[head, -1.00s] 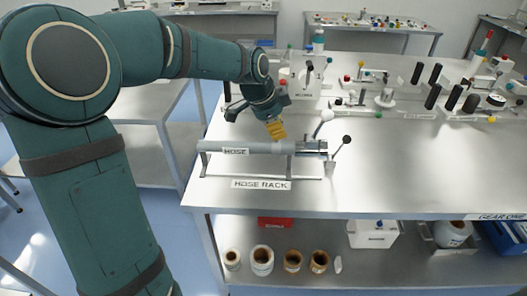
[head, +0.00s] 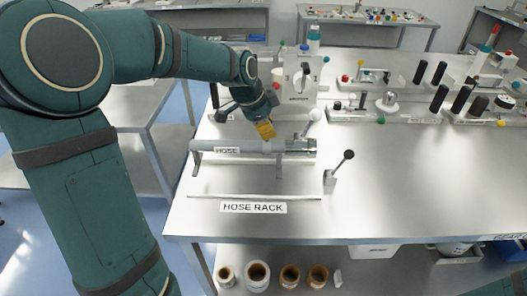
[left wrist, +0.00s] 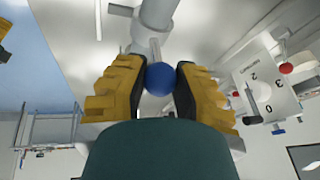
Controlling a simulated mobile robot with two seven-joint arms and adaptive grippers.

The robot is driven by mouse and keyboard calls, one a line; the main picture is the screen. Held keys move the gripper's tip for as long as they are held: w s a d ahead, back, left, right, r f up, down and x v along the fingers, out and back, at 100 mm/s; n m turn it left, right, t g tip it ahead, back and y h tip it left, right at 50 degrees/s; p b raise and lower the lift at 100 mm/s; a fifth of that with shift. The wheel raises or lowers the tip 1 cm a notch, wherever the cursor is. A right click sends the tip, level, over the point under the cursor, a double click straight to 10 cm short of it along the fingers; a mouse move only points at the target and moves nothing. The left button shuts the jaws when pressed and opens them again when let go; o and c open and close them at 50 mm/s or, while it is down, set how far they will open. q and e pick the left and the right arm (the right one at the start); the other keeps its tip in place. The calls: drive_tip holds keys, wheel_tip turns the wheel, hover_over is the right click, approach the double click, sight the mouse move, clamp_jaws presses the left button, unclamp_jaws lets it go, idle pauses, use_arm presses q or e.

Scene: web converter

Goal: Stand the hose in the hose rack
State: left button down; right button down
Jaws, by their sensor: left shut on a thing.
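The grey hose (head: 240,147), labelled HOSE, lies level above the near-left part of the steel table. It has legs below and a metal fitting (head: 300,147) at its right end. The hose rack's thin bar (head: 240,196) and its HOSE RACK label (head: 253,207) are nearer the table's front edge, with bare table between. My left gripper (head: 265,129) reaches down onto the hose from behind, with yellow fingers. In the left wrist view its fingers close on a blue ball (left wrist: 160,79), below a grey cylinder. Whether the legs touch the table is unclear. My right gripper is out of view.
A black-knobbed lever (head: 348,156) stands right of the rack bar. A white numbered block (head: 297,85) stands behind the gripper. Gear and peg fixtures (head: 385,110) line the back. The table's front right is clear.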

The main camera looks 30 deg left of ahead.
sight(266, 143)
use_arm(q)
wheel_tip(266, 143, down, 6)
drive_tip(key=shift+w+b, duration=0.1)
drive_tip(key=shift+b, duration=0.4)
drive_tip(key=c, duration=0.8)
unclamp_jaws()
drive_tip(key=p+v, duration=0.1)
drive_tip(key=v, duration=1.1)
drive_tip(key=shift+p, duration=0.4)
